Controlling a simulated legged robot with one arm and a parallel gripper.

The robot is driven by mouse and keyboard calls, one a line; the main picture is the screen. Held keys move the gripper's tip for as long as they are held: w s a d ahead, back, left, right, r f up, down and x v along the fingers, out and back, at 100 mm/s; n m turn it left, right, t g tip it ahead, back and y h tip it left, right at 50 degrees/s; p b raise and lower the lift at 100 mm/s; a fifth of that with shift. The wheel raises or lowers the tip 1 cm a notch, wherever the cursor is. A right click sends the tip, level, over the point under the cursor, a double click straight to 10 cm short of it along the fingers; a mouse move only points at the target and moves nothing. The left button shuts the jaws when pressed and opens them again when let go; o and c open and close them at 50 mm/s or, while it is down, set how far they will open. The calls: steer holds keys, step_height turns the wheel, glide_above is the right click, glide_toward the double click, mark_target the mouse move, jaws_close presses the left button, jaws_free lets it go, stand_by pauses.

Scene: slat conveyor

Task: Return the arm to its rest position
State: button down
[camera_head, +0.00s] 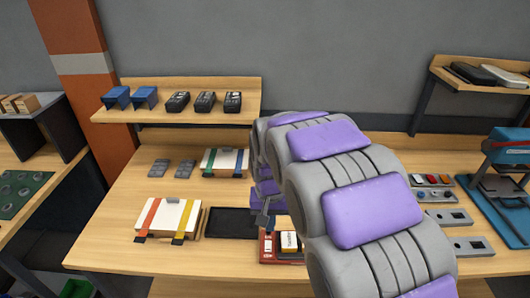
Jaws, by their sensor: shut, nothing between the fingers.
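My arm is grey with purple pads and rises from the lower right to the middle of the picture, where it folds over. My gripper (263,222) hangs below the fold, over the wooden workbench (115,220). It is small in the picture, partly hidden by the arm, and shut with nothing in it.
A black tray (231,223) lies left of the gripper. A shelf (190,89) with blue holders and black devices stands behind. Grey control boxes (440,195) and a blue press (508,150) are right of the arm.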

steer(key=s+d+r, duration=0.2)
steer(key=s+d, duration=0.3)
steer(key=s, duration=0.2)
steer(key=s+d+r, duration=0.3)
steer(key=s+d, duration=0.2)
steer(key=s, duration=0.1)
steer(key=s+d+g, duration=0.1)
steer(key=s+d, duration=0.1)
steer(key=s, duration=0.6)
steer(key=s+d, duration=0.1)
steer(key=s, duration=0.8)
steer(key=shift+s+d+f+g, duration=0.2)
steer(key=shift+d+f+g, duration=0.15)
steer(key=shift+g, duration=0.05)
steer(key=shift+a, duration=0.3)
steer(key=shift+d, duration=0.15)
